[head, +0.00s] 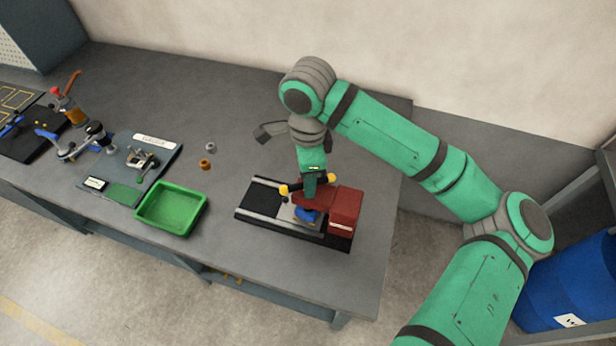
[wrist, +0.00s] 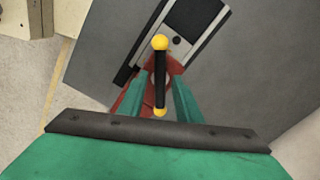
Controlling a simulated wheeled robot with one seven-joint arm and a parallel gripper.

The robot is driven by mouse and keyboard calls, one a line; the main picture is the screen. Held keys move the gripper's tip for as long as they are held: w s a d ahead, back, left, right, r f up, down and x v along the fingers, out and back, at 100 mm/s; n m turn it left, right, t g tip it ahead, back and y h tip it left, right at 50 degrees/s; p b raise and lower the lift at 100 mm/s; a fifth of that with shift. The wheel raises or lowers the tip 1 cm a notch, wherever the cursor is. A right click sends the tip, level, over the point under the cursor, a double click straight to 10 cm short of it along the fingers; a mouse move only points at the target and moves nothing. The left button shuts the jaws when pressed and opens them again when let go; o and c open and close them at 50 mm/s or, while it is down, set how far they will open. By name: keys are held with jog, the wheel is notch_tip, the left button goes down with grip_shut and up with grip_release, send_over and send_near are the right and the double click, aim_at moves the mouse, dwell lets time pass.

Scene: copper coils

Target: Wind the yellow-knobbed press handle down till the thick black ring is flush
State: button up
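A red press (head: 343,207) stands on a dark base near the table's front right. Its black handle bar has yellow knobs; one knob (head: 284,190) shows left of my gripper, the other right of it. In the wrist view the handle bar (wrist: 160,80) runs lengthwise between my fingers. My gripper (head: 311,188) points down over the press top. In the wrist view my gripper (wrist: 163,84) is open, with a gap on each side of the bar; contact cannot be told. A blue part (head: 306,215) sits under the press head. I cannot make out the thick black ring.
A green tray (head: 171,209) stands to the left, with a fixture board (head: 125,192) beyond it. Two small rings, one copper (head: 205,164) and one grey (head: 210,147), lie behind the tray. A blue drum (head: 570,285) stands on the floor at right.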

jog(key=shift+r, duration=3.5)
